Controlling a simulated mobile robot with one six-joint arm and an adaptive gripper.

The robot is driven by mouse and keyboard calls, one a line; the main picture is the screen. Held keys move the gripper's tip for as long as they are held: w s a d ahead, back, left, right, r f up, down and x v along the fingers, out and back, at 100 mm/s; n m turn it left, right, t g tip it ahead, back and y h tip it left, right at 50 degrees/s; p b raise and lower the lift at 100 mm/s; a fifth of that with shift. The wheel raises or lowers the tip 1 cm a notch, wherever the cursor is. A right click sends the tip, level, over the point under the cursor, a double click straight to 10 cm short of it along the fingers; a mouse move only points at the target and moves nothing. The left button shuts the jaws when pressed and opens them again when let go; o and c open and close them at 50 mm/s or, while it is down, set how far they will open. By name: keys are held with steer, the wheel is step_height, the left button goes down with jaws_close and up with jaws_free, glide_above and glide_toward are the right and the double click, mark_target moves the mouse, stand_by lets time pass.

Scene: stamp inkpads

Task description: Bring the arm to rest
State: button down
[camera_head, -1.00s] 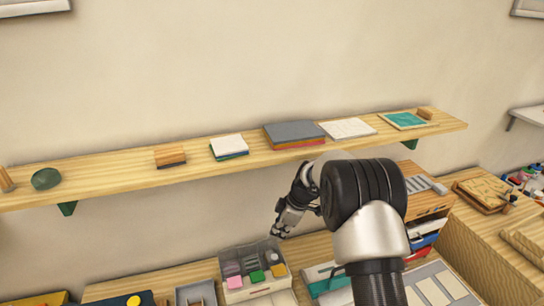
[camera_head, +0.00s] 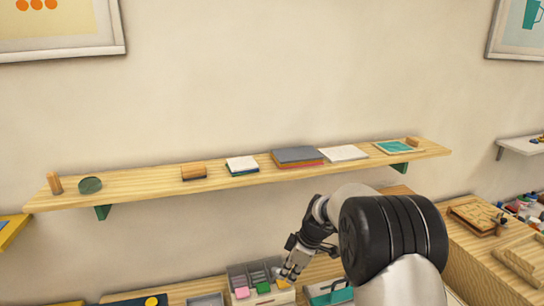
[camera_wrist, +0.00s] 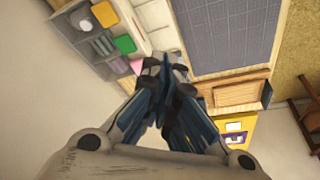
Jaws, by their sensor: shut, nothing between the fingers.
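My gripper (camera_head: 284,273) hangs below the wall shelf in the head view, over the right part of a grey compartment organizer (camera_head: 236,279). In the wrist view, my gripper's fingers (camera_wrist: 165,65) come together and hold nothing. The organizer shows at the upper left of the wrist view, with a pink pad (camera_wrist: 106,13), a green pad (camera_wrist: 124,44) and an orange pad (camera_wrist: 137,66). In the head view, the pink pad (camera_head: 242,292) and the green pad (camera_head: 263,287) are visible; my gripper partly covers the orange pad.
A wooden shelf (camera_head: 130,187) above my gripper carries papers, a notebook (camera_head: 297,156), a wooden block (camera_head: 194,172) and a green stone (camera_head: 90,185). A teal-and-white box (camera_head: 328,292) stands right of the organizer.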

steer(key=s+d+r+m+t+h+b, duration=0.1)
steer(key=s+d+r+m, duration=0.15)
steer(key=s+r, duration=0.55)
steer(key=s+d+r+m+t+h, duration=0.15)
steer(key=s+r+m, duration=0.25)
steer(key=s+r, duration=0.45)
steer(key=s+d+m+b, duration=0.1)
steer(key=s+m, duration=0.3)
steer(key=s, duration=0.6)
steer(key=s+d+m+t+h, duration=0.1)
steer(key=s+d+m, duration=0.3)
steer(key=s, duration=0.6)
steer(key=shift+d+b, duration=0.15)
steer(key=shift+b, duration=0.2)
